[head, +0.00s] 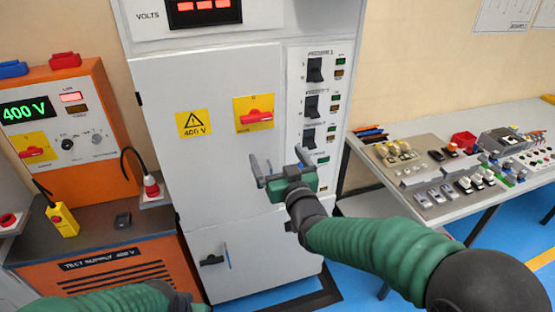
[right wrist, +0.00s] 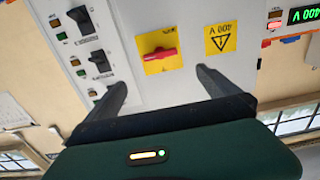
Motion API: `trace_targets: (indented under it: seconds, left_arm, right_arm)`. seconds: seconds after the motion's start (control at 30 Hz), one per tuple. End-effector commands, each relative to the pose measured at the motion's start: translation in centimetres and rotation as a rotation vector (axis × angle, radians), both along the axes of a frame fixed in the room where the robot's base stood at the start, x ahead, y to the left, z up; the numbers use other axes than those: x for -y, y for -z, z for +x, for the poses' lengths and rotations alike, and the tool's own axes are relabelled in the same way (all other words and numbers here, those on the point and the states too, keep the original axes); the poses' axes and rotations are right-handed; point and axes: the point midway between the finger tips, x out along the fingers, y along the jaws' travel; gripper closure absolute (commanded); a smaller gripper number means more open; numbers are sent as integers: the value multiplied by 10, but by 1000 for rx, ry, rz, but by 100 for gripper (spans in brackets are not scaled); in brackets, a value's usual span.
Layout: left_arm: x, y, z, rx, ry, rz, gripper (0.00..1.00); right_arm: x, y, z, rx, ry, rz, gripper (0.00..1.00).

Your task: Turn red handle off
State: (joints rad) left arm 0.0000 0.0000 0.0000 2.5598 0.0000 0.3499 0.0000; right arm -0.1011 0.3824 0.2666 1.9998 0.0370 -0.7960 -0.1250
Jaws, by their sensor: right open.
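A red handle (head: 257,116) sits on a yellow plate (head: 246,127) on the grey cabinet door (head: 215,85). The handle lies roughly horizontal. My right gripper (head: 278,160) is open and empty, below and slightly right of the handle, apart from it. In the right wrist view the red handle (right wrist: 160,53) shows upside down beyond the gap between the two open fingers (right wrist: 160,80). Part of my left arm shows at the bottom left of the head view; its gripper is out of view.
A yellow 400 V warning sign (head: 194,123) is left of the handle. Black breaker switches (head: 314,70) line the cabinet's right side. An orange test supply (head: 95,85) with another red handle (head: 32,152) stands left. A table (head: 435,222) with parts stands right.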

Motion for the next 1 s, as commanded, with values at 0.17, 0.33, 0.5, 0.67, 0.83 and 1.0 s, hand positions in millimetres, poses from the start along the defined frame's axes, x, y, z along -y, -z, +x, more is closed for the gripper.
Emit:
trace_targets:
  seconds: [0.17,0.33,0.5,0.67,0.83,1.0]
  left_arm:
    - [0,5,0,0,0,0,64]
    - [0,6,0,0,0,0,64]
    - [0,18,0,0,0,0,64]
    - [0,32,0,-1,0,0,64]
    - [0,41,0,0,0,0,64]
    - [0,44,0,0,0,0,64]
  right_arm:
    - [0,-1,-1,2,0,1,0]
    - [1,-1,-4,3,0,1,0]
    - [10,2,-29,4,1,-2,0]
    - [25,2,-74,5,0,-2,0]
    - [40,1,-120,5,1,0,0]
    - [50,1,-149,1,0,-1,0]
